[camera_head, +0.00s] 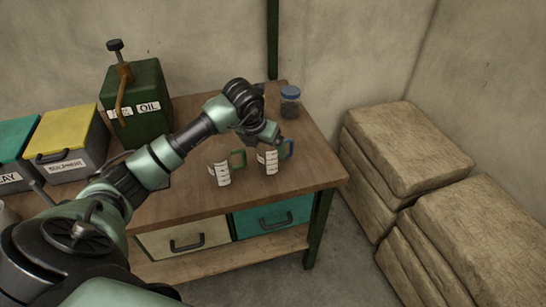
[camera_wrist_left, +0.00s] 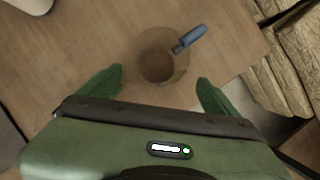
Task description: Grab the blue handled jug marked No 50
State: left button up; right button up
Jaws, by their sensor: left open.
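The blue-handled jug (camera_head: 270,162) stands upright on the wooden table, with dark markings on its pale body that are too small to read. From above in the left wrist view, the jug (camera_wrist_left: 162,55) shows its round rim and a blue handle (camera_wrist_left: 189,39) pointing to the upper right. My left gripper (camera_head: 264,137) is just above it. In the wrist view the open green fingers (camera_wrist_left: 158,90) lie to either side below the jug's rim, apart from it, with nothing between them. A similar jug with a green handle (camera_head: 220,173) stands to its left. My right gripper is out of view.
A blue-lidded jar (camera_head: 290,101) stands at the back right of the table (camera_head: 310,175). Stacked sacks (camera_head: 405,145) lie on the floor at right. The table's right front is bare.

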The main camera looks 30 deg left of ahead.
pick_arm(q)
jog(key=shift+p+x, duration=0.3)
jog(key=shift+x, duration=0.9)
jog(key=shift+w+a+f, duration=0.1)
jog(key=shift+w+f, duration=0.1)
jog(key=shift+f, duration=0.1)
jog(key=x, duration=0.2)
jog(key=p+x, duration=0.1)
jog(key=x, duration=0.1)
jog(key=shift+w+a, duration=0.15)
jog(key=shift+w, duration=0.2)
jog(key=shift+w+f, duration=0.1)
jog(key=shift+f, duration=0.25)
jog(key=c, duration=1.6)
jog(key=shift+o, duration=0.2)
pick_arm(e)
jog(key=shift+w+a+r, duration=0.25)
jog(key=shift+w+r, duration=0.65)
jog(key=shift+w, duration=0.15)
pick_arm(q)
jog(key=shift+r, duration=0.1)
